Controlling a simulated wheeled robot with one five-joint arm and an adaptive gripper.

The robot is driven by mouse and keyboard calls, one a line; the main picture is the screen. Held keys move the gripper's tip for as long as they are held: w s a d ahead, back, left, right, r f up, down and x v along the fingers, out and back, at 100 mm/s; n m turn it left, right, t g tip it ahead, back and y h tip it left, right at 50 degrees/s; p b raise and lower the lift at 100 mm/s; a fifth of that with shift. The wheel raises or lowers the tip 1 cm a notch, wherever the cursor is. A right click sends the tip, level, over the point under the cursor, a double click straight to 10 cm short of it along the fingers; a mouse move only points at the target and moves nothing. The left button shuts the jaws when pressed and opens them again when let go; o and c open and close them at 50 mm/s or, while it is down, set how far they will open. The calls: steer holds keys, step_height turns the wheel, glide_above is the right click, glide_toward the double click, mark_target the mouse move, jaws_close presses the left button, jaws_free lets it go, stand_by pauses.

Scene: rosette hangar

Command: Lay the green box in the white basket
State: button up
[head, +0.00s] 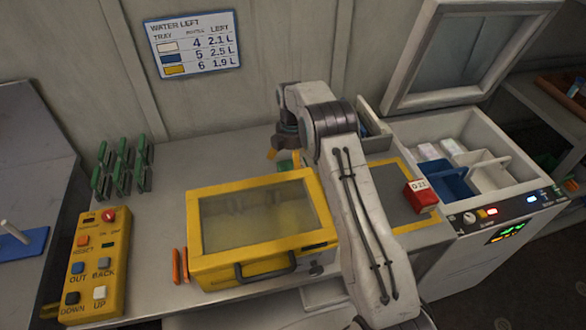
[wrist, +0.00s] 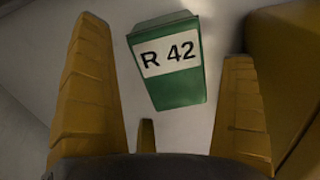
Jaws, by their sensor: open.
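The green box, with a white label reading R 42, lies on the pale counter in the wrist view (wrist: 180,88). In the head view only a small green part of it (head: 285,160) shows behind the yellow case; my arm hides some of it. My gripper (wrist: 163,50) is open, its yellow fingers on either side of the box with gaps to both. It also shows in the head view (head: 277,152), pointing down by the box. A white basket (head: 491,173) sits inside the open white chest at the right, beside a blue basket (head: 447,180).
A yellow case (head: 205,270) with a clear lid stands close by the box. A red box (head: 420,196) lies on a yellow-edged grey mat. The chest's raised lid (head: 395,90) stands behind its opening. A button panel (head: 97,265) and green clips (head: 122,165) are at left.

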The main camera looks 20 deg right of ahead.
steer(key=shift+f, duration=0.95)
steer(key=c, duration=1.1)
steer(key=shift+r, duration=0.1)
steer(key=shift+c, duration=0.2)
